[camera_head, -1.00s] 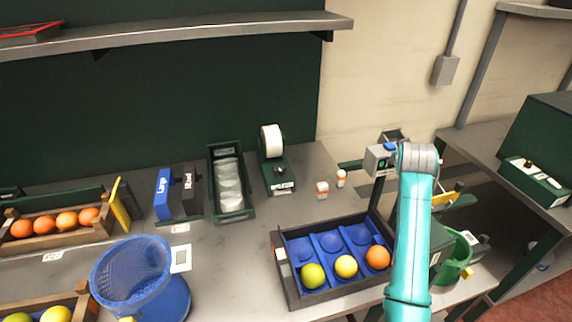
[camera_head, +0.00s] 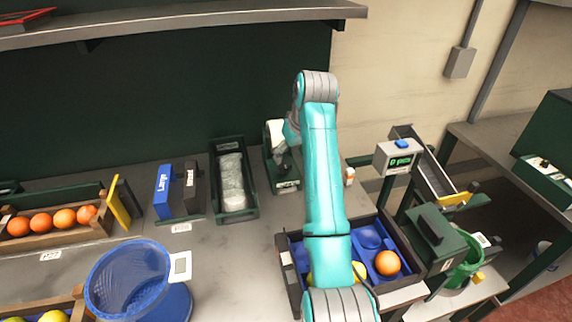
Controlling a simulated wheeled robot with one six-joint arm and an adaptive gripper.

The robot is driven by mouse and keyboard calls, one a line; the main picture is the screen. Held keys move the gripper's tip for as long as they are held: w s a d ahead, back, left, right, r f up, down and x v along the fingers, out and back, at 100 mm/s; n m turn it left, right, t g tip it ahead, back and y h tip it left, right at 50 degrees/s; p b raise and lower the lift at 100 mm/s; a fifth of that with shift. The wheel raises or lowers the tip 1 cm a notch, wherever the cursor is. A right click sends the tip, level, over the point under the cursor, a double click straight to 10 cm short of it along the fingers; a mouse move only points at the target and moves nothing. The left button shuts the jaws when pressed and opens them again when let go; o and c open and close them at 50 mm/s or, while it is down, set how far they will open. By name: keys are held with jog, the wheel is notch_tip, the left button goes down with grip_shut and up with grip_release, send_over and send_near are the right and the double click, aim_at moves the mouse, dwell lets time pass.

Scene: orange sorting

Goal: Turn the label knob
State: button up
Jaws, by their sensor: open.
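The label dispenser (camera_head: 287,187) is a dark green unit with a white roll (camera_head: 273,130) on top, at the back of the bench right of centre. My gripper (camera_head: 282,161) is open and reaches down at the dispenser, in front of the roll. My gripper and wrist cover much of the dispenser, so its knob cannot be made out. Whether the fingers touch the knob or only surround it cannot be told.
A dark green bin with clear bags (camera_head: 233,206) stands just left of the dispenser. A small orange-and-white bottle (camera_head: 349,176) is to its right. My arm crosses the blue fruit tray (camera_head: 368,238).

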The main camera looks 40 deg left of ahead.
aim_at(287, 166)
jog(key=x, duration=0.6)
jog(key=shift+w+f, duration=0.15)
jog(key=shift+f, duration=0.15)
jog(key=c, duration=1.1)
